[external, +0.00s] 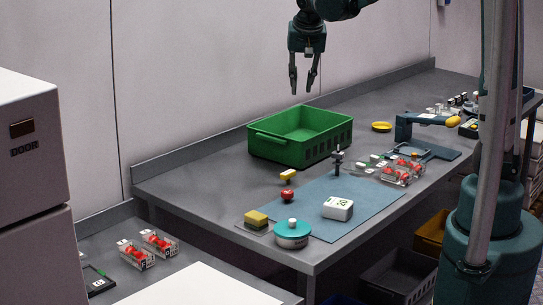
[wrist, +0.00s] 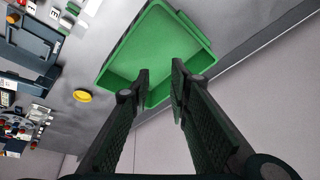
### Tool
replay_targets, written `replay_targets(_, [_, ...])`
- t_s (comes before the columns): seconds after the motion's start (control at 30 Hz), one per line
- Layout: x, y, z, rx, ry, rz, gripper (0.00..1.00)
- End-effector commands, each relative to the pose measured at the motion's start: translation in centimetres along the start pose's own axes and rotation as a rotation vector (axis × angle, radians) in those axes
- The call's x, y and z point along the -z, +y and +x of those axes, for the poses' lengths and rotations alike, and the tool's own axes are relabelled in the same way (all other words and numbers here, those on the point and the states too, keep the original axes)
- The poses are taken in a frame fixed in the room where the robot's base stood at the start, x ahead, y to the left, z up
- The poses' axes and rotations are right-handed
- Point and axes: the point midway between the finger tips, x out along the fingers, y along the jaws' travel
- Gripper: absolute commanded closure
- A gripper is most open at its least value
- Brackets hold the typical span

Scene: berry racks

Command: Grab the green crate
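The green crate (external: 278,150) is an empty open-topped bin with slotted sides. It stands upright on the grey bench near the back wall. It also shows in the wrist view (wrist: 128,72), at the upper middle past the fingertips. My gripper (external: 303,88) hangs above the crate in the external view, fingers pointing down, with a clear gap over the rim. In the wrist view my gripper (wrist: 160,85) has its two fingers apart with nothing between them. Its fingers hide part of the crate's near wall there.
The wall (external: 220,60) runs close behind the crate.

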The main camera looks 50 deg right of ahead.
Motion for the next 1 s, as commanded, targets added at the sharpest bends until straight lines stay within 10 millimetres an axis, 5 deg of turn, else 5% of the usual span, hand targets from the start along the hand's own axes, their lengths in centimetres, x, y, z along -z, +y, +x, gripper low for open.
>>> replay_targets(1.0, [9.8,-6.9,11.0,-0.21,0.016,0.423,0.8])
